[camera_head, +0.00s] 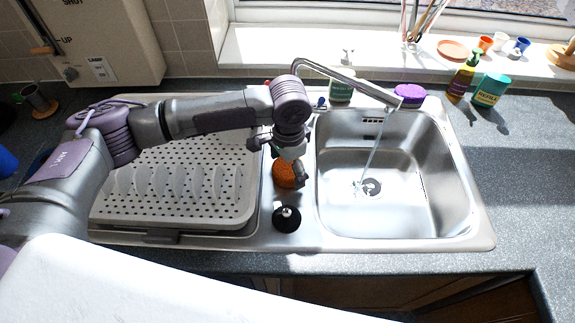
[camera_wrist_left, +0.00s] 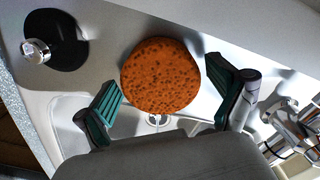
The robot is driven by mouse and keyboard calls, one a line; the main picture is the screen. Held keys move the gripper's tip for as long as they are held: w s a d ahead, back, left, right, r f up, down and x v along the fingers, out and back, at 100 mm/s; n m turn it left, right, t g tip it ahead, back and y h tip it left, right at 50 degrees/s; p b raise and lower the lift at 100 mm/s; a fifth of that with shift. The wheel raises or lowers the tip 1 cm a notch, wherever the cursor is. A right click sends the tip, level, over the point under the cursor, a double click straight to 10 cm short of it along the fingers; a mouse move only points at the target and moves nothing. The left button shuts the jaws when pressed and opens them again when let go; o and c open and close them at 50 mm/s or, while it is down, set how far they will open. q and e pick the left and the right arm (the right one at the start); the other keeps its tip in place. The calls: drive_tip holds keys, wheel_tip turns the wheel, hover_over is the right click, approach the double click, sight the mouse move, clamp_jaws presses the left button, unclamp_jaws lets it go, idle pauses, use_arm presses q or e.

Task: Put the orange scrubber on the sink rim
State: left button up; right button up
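The orange scrubber (camera_head: 284,174) is a round, speckled pad on the steel strip of the sink rim (camera_head: 300,234), between the grey drainer and the sink bowl. It also shows in the left wrist view (camera_wrist_left: 160,75), between and just beyond the two green-padded fingers. A gap shows on each side of it, so my left gripper (camera_head: 291,162) is open and not holding it. The gripper is above the scrubber and partly hides it in the head view. I cannot tell its exact height. My right gripper is not in view.
A black plug (camera_head: 286,219) with a metal knob lies in front of the scrubber. The tap (camera_head: 350,83) runs water into the sink bowl (camera_head: 400,200). The perforated drainer (camera_head: 180,205) lies left. A purple scrubber (camera_head: 410,93) and bottles (camera_head: 490,90) stand behind and right.

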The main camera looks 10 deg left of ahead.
sight(288, 167)
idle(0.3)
use_arm(q)
wheel_tip(288, 167, up, 12)
drive_tip(key=b, duration=0.2)
drive_tip(key=shift+r, duration=0.15)
idle(1.2)
